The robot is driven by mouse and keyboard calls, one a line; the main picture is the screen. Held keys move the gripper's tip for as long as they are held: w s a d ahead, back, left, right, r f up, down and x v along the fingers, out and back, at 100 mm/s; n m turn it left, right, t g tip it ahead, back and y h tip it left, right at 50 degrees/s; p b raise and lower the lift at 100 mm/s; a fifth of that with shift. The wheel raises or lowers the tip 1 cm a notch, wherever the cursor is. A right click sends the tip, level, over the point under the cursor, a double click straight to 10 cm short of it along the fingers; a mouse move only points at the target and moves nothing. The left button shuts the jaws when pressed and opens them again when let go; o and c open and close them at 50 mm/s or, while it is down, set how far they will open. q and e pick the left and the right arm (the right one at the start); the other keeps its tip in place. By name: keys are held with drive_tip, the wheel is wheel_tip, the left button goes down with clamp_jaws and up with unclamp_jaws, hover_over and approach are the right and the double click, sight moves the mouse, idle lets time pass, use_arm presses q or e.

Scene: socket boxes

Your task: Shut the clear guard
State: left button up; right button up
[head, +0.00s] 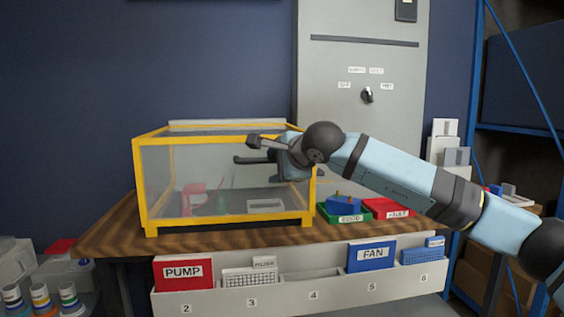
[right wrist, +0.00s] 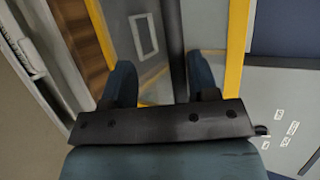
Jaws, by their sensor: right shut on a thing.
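The clear guard (head: 222,218) is a see-through box with yellow edges on the wooden bench. It also shows in the right wrist view, with a yellow edge (right wrist: 236,60) and a clear pane. My right gripper (head: 252,150) is at the upper right of the guard's front. In the right wrist view its two fingers (right wrist: 163,85) stand either side of a dark bar (right wrist: 175,40), which looks like the guard's handle, and the gripper is shut on it. My wrist hides the guard's upper right corner, and I cannot tell whether a gap is left. My left gripper is out of view.
A green tray with a blue block (head: 343,205) and a red box (head: 388,208) sit right of the guard. A rack of labelled bins (head: 315,285) runs along the bench front. A grey cabinet (head: 340,85) stands behind. Red and pale items show inside the guard.

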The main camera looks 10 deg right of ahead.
use_arm(q)
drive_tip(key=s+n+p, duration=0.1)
drive_tip(key=p, duration=0.1)
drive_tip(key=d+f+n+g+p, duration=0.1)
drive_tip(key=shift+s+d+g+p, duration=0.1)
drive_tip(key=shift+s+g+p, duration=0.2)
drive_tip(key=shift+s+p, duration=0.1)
use_arm(e)
drive_tip(key=v, duration=1.4)
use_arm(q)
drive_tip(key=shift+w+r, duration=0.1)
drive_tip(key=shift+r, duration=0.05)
use_arm(e)
drive_tip(key=shift+f, duration=0.1)
